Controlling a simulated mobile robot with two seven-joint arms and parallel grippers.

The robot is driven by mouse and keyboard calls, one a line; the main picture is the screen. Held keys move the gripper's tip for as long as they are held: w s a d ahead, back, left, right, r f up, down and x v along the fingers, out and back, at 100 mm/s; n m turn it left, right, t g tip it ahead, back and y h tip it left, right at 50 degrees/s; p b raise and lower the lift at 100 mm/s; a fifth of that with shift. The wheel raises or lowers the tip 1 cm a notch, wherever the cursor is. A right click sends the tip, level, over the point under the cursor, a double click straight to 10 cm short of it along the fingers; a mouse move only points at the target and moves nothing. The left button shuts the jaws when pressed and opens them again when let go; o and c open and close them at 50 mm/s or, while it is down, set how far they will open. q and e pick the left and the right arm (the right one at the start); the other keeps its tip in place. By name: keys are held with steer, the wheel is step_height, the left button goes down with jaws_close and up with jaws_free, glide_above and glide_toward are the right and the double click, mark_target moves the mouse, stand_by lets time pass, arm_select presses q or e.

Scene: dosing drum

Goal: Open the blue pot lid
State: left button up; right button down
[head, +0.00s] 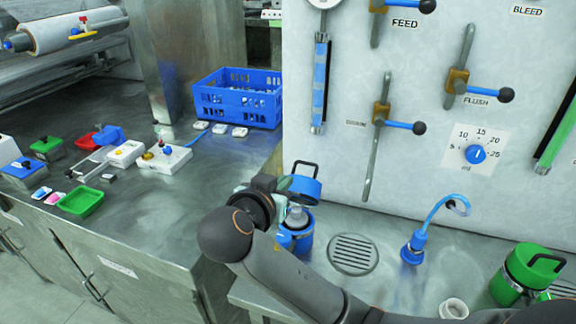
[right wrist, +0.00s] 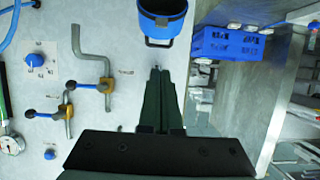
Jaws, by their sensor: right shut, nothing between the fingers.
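The blue pot (head: 303,243) stands on the steel counter below the wall panel, partly hidden by my right arm. Its blue lid (head: 305,189), with a black loop handle (head: 305,165), shows above the pot body, raised and tilted, with a gap and a grey part between them. My right gripper (head: 283,206) is beside the gap, left of the lid; its tips are partly hidden in the head view. In the right wrist view the gripper (right wrist: 156,74) is shut and empty, its tips just below a black handle on a blue round part (right wrist: 163,18). My left gripper is not in view.
A round drain (head: 353,254) and a blue curved spout (head: 415,246) lie right of the pot. A green pot (head: 520,276) stands at far right. Panel levers (head: 381,115) project from the wall above. A blue crate (head: 238,97) and small containers occupy the left counter.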

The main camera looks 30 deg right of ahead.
mark_target(306, 163)
steer(key=p+x, duration=0.2)
steer(key=x, duration=1.2)
steer(key=shift+w, duration=0.1)
